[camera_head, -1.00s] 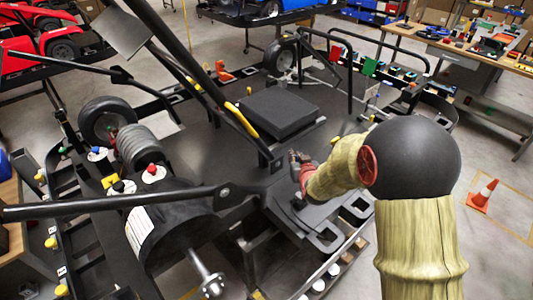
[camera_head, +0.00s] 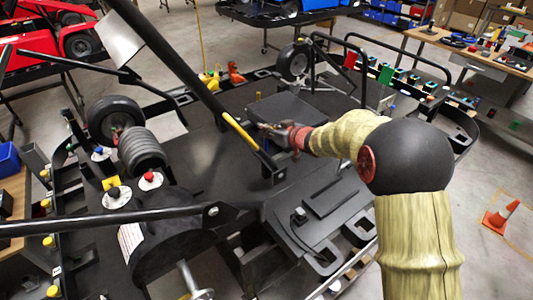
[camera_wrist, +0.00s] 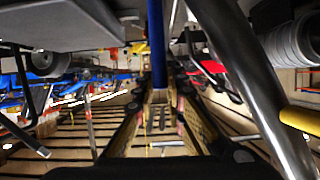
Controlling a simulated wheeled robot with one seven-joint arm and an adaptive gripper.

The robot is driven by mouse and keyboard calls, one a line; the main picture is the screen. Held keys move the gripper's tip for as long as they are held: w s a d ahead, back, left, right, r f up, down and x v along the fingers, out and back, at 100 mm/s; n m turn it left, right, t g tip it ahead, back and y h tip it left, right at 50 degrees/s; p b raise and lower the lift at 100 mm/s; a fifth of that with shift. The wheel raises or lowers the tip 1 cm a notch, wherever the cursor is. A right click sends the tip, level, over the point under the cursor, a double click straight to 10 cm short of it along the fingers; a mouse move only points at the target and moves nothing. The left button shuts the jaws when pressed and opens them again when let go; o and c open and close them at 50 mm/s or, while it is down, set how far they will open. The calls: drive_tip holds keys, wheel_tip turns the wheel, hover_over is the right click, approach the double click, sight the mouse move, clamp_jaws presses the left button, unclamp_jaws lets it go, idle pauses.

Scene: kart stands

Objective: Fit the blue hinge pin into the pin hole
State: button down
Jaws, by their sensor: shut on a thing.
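The blue hinge pin (camera_wrist: 157,45) shows in the wrist view as a straight blue rod running up from between the fingertips of my gripper (camera_wrist: 160,97). My gripper is shut on it. In the head view my gripper (camera_head: 266,129) is beside the yellow-sleeved black bar, in front of the black seat-like pad; the pin is too small or hidden to make out there. The bar ends below in a dark bracket (camera_head: 268,168). I cannot make out the pin hole in either view.
The black bar with its yellow sleeve (camera_head: 240,131) stands just left of my gripper; a grey tube (camera_wrist: 245,75) is close on the right in the wrist view. The black pad (camera_head: 290,108) lies behind. A long bar (camera_head: 110,224) crosses the front left.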

sight(267, 142)
wheel_tip(267, 142, down, 7)
drive_tip(key=shift+r+b, duration=0.2)
drive_tip(key=shift+b, duration=0.85)
drive_tip(key=shift+r, duration=0.1)
drive_tip(key=c, duration=2.1)
unclamp_jaws()
drive_tip(key=shift+c, duration=0.2)
